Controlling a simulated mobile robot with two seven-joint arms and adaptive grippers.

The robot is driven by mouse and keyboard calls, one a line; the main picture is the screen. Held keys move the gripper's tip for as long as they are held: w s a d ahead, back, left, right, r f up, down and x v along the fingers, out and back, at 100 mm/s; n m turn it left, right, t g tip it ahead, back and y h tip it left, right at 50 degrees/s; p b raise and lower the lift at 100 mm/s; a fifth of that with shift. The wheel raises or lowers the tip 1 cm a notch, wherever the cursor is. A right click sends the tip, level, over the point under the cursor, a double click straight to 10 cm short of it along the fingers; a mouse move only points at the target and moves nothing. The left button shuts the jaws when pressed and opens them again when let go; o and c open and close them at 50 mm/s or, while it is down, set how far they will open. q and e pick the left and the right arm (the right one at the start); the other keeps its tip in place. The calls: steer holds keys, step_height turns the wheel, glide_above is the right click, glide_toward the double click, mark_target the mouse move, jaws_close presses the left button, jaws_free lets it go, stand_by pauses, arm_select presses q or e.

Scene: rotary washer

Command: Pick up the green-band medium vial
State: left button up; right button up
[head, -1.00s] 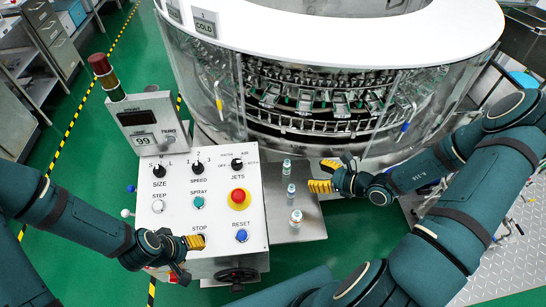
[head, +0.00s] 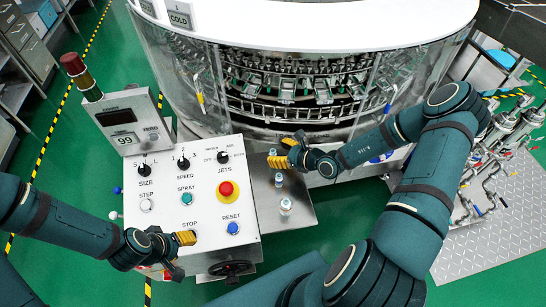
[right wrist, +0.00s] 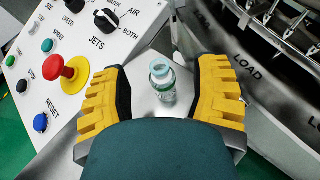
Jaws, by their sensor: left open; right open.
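A small clear vial (right wrist: 161,80) with a pale cap and a green band stands upright between the fingers of my right gripper (right wrist: 160,95) in the right wrist view, apart from both. In the head view my right gripper (head: 282,152) is open above the far end of the steel side shelf. Two vials show there in a row, a middle one (head: 279,181) and a nearer one (head: 286,207); their bands are too small to tell apart. The far vial is hidden by the gripper. My left gripper (head: 182,246) is open and empty near the STOP button.
The control panel (head: 205,231) with knobs and a red emergency button (head: 228,191) stands left of the shelf (head: 303,212). The rotary washer (head: 300,60) rises behind. A valve assembly (head: 490,150) stands at the right.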

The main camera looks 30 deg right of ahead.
steer(key=shift+x, duration=1.3)
steer(key=shift+s, duration=0.1)
jaws_close()
steer(key=shift+r, duration=0.15)
